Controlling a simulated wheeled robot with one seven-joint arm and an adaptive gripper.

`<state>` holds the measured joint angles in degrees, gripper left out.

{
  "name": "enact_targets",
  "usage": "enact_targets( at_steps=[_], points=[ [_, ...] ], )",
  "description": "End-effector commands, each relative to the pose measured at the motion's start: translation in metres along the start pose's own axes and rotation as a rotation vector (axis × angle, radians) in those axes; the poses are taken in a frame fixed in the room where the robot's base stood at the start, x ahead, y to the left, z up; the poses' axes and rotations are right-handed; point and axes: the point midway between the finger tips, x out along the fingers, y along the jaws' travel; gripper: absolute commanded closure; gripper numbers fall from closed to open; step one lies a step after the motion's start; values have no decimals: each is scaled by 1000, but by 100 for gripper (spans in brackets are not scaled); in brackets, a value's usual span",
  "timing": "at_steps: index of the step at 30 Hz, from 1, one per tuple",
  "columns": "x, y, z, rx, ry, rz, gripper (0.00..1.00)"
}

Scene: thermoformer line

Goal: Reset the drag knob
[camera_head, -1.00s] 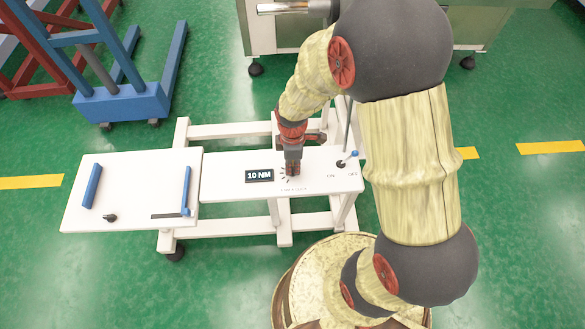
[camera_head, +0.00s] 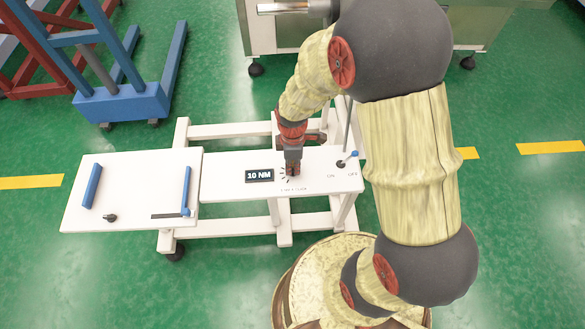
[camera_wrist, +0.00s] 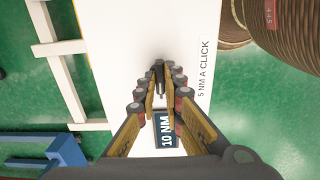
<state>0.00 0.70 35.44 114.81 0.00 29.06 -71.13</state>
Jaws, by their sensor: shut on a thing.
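The drag knob is mostly hidden by my gripper; a small dark part of it (camera_wrist: 159,70) shows between the fingertips in the wrist view. It sits on the white panel (camera_head: 225,185), just right of a dark display (camera_head: 259,176) reading "10 NM", which also shows in the wrist view (camera_wrist: 166,143). My gripper (camera_head: 292,170) points down at the panel, its fingers (camera_wrist: 158,76) shut on the knob. Tick marks show beside the knob, and the label "5 NM A CLICK" (camera_wrist: 203,68) is printed on the panel.
A lever with a blue tip (camera_head: 354,154) stands at the panel's right, by ON and OFF marks. A second white board (camera_head: 130,165) at left carries blue bars and a small black knob (camera_head: 110,217). A blue frame (camera_head: 120,103) stands behind.

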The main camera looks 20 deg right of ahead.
Motion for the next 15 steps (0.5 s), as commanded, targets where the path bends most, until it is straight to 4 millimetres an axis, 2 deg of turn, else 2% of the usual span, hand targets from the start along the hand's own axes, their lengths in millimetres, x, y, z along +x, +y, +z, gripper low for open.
enact_targets(
  at_steps=[9, 15],
  points=[
    [-1, 0, 0, 216, 0, 1, 100],
    [0, 1, 0, 247, 1, 1, 100]
  ],
)
